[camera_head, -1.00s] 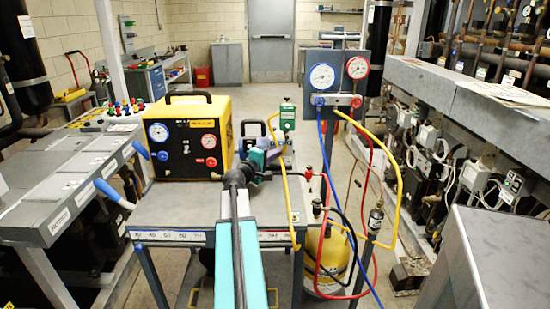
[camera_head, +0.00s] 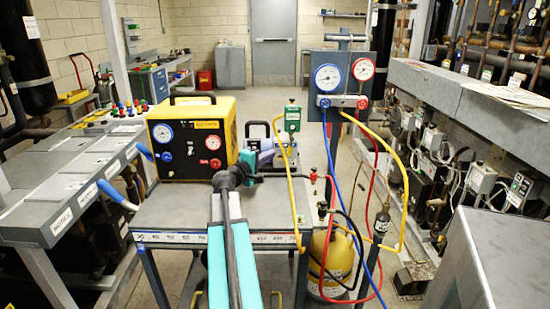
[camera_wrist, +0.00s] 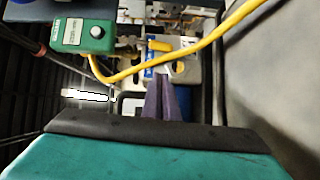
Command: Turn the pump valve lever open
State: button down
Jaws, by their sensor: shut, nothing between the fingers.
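The pump (camera_head: 268,150), a grey unit with a dark carrying handle, stands on the cart behind my gripper (camera_head: 252,158). In the wrist view, its pale body (camera_wrist: 187,72) lies beyond my gripper (camera_wrist: 161,80). The purple fingers are together with nothing held between them. A small blue part (camera_wrist: 148,74) shows just left of the fingertips, and a yellow part lies above them. I cannot tell for sure which part is the valve lever, or whether the fingers touch it. My wrist hides part of the pump in the head view.
A yellow hose (camera_wrist: 195,47) crosses above the fingers from a green box (camera_wrist: 88,37). A yellow machine with gauges (camera_head: 192,138) stands left on the cart (camera_head: 180,215). The gauge manifold (camera_head: 342,82) with blue, red and yellow hoses stands right. The cart's front left is clear.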

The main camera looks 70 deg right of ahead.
jog(key=v, duration=0.9)
jog(key=shift+s+a+r, duration=0.15)
jog(key=shift+a+r, duration=0.05)
jog(key=shift+r, duration=0.05)
